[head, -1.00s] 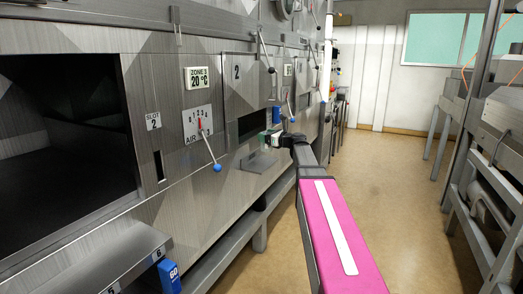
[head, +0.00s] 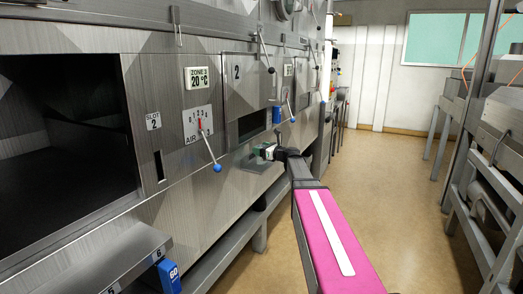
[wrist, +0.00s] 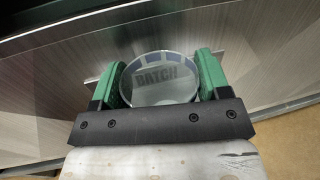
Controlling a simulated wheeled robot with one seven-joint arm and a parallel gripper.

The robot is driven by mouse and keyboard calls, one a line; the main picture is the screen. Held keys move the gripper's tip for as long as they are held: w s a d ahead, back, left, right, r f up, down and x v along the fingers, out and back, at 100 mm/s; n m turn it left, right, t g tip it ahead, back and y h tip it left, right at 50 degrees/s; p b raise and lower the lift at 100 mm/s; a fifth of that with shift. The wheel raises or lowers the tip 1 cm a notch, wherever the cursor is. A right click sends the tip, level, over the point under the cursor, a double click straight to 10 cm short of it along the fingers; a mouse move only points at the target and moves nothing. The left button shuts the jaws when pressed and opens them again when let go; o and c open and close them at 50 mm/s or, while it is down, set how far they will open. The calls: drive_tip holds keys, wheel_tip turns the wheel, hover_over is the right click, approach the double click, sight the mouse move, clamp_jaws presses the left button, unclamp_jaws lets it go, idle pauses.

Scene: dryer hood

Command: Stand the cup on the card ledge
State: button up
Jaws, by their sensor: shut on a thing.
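The cup (wrist: 160,78) is a clear round vessel with "BATCH" lettering and blue marks, seen from above in the wrist view. My gripper (wrist: 160,82) is shut on it, one green finger pad on each side. In the head view my gripper (head: 268,152) is low against the steel dryer front, and the cup is too small there to make out clearly. The card ledge (head: 252,166) is a small grey shelf on that front, right at my gripper. In the wrist view a grey ledge edge (wrist: 92,81) shows beside the fingers. Contact between cup and ledge cannot be told.
A blue-knobbed AIR lever (head: 211,152) sticks out left of my gripper. A numbered shelf (head: 100,262) juts out at front left. The aisle floor (head: 410,200) is clear.

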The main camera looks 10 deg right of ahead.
drive_tip(key=shift+f, duration=0.15)
drive_tip(key=o, duration=0.9)
